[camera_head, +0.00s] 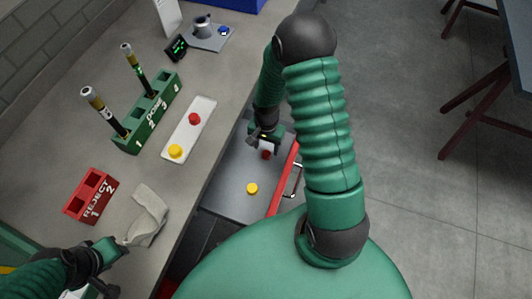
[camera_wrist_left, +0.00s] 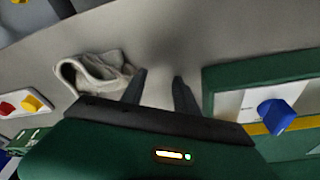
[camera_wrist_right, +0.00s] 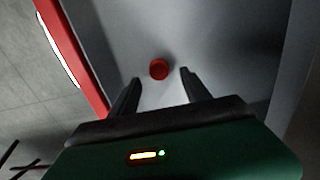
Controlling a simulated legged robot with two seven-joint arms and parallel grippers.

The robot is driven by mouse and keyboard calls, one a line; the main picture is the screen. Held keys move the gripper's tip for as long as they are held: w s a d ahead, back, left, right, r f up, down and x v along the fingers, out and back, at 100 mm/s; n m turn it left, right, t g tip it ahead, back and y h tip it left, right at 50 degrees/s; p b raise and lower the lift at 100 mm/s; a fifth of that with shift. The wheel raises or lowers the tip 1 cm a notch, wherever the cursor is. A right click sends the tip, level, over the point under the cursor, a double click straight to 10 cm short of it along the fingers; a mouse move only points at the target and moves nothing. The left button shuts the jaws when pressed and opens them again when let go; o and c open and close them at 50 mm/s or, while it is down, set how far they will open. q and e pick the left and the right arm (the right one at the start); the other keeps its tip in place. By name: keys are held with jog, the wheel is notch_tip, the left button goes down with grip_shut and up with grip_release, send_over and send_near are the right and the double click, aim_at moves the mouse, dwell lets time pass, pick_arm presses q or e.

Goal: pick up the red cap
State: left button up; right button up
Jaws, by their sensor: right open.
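A red cap (camera_head: 266,155) lies on the grey surface of an open red-sided drawer (camera_head: 232,180). My right gripper (camera_head: 264,143) is over the drawer, just beside this cap in the head view. In the right wrist view the red cap (camera_wrist_right: 159,69) shows ahead of the open fingers (camera_wrist_right: 157,82), roughly centred between them and not held. A second red cap (camera_head: 194,119) sits on a white tray (camera_head: 203,113) on the bench. My left gripper (camera_wrist_left: 160,78) is open and empty above the bench, near a crumpled pale cloth (camera_head: 146,217).
A yellow cap (camera_head: 252,188) lies in the drawer nearer to me. Another yellow cap (camera_head: 175,151) is on the white tray. A green rack (camera_head: 150,118) with two tubes and a red reject rack (camera_head: 91,196) stand on the bench. The drawer's red side wall (camera_wrist_right: 72,55) rises beside my right gripper.

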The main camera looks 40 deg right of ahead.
aim_at(266, 153)
jog(key=f, duration=0.3)
jog(key=shift+s+a, duration=0.1)
jog(key=shift+s, duration=0.1)
jog(key=shift+w+f, duration=0.15)
jog(key=shift+f, duration=0.25)
grip_shut()
